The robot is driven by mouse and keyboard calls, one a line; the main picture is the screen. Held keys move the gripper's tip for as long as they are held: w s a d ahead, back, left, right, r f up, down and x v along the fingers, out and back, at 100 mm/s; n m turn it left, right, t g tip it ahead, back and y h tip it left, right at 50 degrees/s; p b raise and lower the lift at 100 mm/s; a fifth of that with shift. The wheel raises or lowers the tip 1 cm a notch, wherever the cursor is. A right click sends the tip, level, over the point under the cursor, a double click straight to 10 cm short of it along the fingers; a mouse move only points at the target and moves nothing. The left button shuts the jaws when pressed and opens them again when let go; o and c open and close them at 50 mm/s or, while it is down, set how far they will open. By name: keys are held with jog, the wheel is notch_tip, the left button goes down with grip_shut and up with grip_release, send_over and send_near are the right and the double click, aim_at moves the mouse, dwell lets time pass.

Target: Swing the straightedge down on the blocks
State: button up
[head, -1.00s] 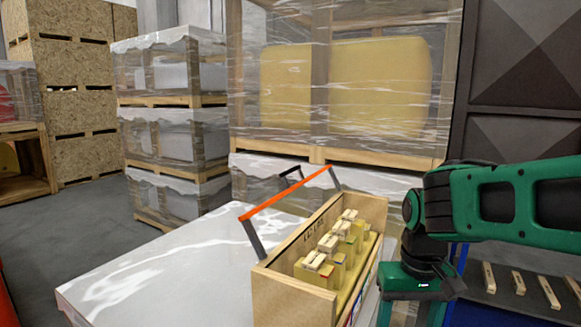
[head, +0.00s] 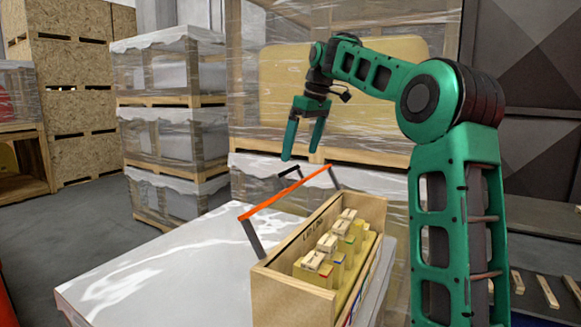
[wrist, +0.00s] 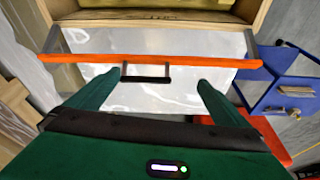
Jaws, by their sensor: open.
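The orange straightedge (head: 287,193) is raised on grey side arms beside the open wooden box (head: 293,290), with a dark handle (head: 289,172) on its far side. The blocks (head: 337,245) stand in the box, with pale wooden pieces on several tops. My gripper (head: 301,157) is open and empty, pointing down above the handle. In the wrist view the straightedge (wrist: 200,60) crosses the picture and the handle (wrist: 146,79) lies between my open fingertips (wrist: 160,80), apart from them. The blocks are out of the wrist view.
The box stands on a wrapped white pallet load (head: 150,270) with bare top to its left. Wrapped crates (head: 340,90) rise close behind. A blue cart (wrist: 275,80) shows at the right of the wrist view.

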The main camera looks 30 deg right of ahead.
aim_at(292, 170)
jog(key=w+d+r+n+y, duration=0.1)
jog(key=w+d+r, duration=0.2)
jog(key=shift+n+t, duration=0.3)
jog(key=shift+t, duration=0.1)
jog(key=x, duration=1)
jog(key=shift+w+a, duration=0.15)
jog(key=shift+a, duration=0.2)
jog(key=c, duration=1.2)
